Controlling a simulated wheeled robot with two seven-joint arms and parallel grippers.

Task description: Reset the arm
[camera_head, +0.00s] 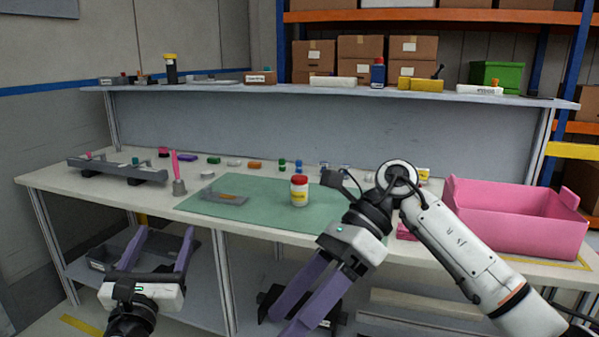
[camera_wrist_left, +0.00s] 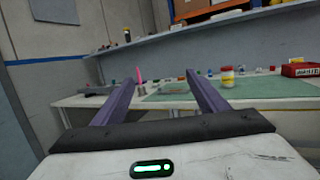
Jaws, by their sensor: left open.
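My left gripper (camera_head: 160,240) is low at the left in the head view, in front of the table's front edge. Its two purple fingers stand wide apart and point up and forward with nothing between them. In the left wrist view the fingers (camera_wrist_left: 160,82) are also apart and empty, with the table beyond them. My right gripper (camera_head: 287,318) hangs at the lower middle of the head view, in front of the table. Its purple fingers point down and left, with a gap between them and nothing held.
The table (camera_head: 90,192) carries a green mat (camera_head: 255,213), a red-capped bottle (camera_head: 299,190), a grey fixture (camera_head: 118,173), a bell-like item with a pink handle (camera_head: 178,185) and several small parts. A pink bin (camera_head: 515,225) stands at the right. A shelf (camera_head: 225,88) runs behind.

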